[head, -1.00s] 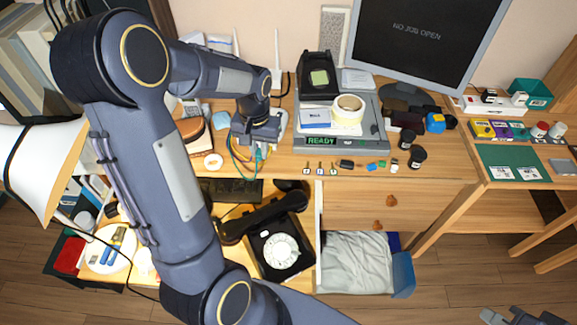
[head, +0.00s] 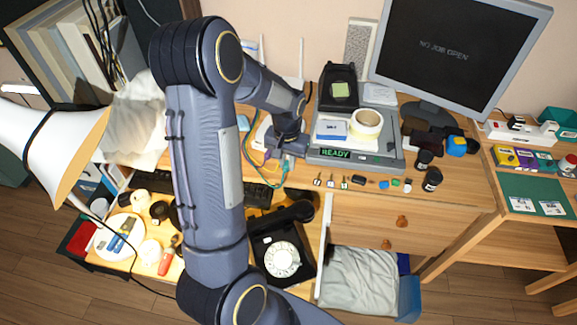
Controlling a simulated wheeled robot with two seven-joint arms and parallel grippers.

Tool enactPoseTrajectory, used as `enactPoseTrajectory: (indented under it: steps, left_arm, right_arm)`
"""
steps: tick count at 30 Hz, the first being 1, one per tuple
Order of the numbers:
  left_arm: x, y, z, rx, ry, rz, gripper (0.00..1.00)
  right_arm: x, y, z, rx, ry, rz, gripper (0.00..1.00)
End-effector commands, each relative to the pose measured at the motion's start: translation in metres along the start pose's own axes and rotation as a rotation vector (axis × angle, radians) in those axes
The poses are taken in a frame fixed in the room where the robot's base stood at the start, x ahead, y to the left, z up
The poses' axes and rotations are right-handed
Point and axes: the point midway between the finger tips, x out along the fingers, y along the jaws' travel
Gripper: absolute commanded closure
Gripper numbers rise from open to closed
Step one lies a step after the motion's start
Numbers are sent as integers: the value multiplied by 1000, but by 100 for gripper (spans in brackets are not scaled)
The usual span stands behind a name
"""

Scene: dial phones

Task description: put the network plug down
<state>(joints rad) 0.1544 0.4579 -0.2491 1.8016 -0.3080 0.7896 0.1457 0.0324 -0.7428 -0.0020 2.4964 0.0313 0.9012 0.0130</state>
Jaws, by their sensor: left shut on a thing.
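My left gripper (head: 286,152) points down over the back of the desk, just left of the grey scale-like device. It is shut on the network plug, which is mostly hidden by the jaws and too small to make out. A teal cable (head: 281,178) hangs from below the jaws, with a purple cable (head: 267,155) beside it. A white box (head: 263,133) stands partly hidden behind the gripper. I cannot tell whether the plug touches the desk. My right gripper is out of view.
The grey device (head: 352,157) showing READY holds a tape roll (head: 367,122) and a small box. Several small parts lie along the desk's front edge. A black dial phone (head: 282,258) sits lower down, beside an open drawer (head: 358,280). My left arm hides much of the left side.

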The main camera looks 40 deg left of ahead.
Motion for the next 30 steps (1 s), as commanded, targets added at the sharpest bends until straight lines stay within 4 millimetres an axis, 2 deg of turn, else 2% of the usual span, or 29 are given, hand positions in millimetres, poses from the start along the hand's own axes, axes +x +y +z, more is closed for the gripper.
enactPoseTrajectory:
  steps: [3,10,16,27,28,30]
  left_arm:
    - [13,-2,-11,-2,-2,0,98]
    - [27,-5,-22,-2,0,1,98]
    - [54,-4,-20,-1,-1,1,98]
    - [60,-4,-20,-1,1,1,98]
    - [60,-4,-20,-1,1,1,84]
    - [58,-4,-20,-1,1,1,74]
  right_arm:
    - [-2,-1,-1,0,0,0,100]
    - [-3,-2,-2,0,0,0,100]
    - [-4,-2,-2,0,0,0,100]
    - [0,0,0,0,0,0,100]
    - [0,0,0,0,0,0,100]
    - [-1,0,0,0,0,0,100]
